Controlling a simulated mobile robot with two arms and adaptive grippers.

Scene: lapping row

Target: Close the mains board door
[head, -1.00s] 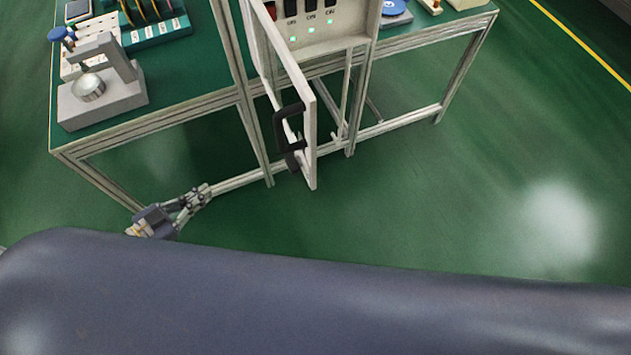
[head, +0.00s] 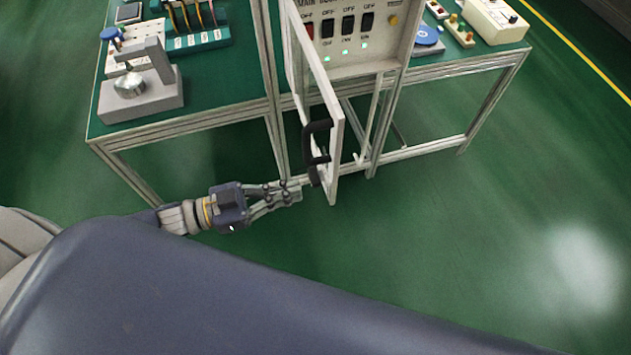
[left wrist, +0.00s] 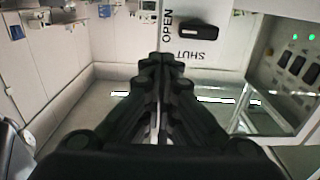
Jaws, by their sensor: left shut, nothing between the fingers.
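The mains board (head: 376,60) stands at the bench, with a row of black switches and lit green lamps on its face. Its pale door (head: 337,115) stands open, swung out toward me and seen nearly edge-on, with a black handle (head: 316,150) on its left face. My left gripper (head: 298,192) is shut and empty, just left of the door's lower part and below the handle. The left wrist view shows the shut fingers (left wrist: 165,62) in front of a pale panel with a black handle (left wrist: 198,38) and the words OPEN and SHUT. My right gripper is not in view.
The green-topped bench (head: 235,92) on metal legs runs behind the door. A grey stand (head: 145,90) and a teal rack (head: 200,38) stand on its left part. A blue disc (head: 427,35) and small boxes sit on the right. The green floor at right is clear.

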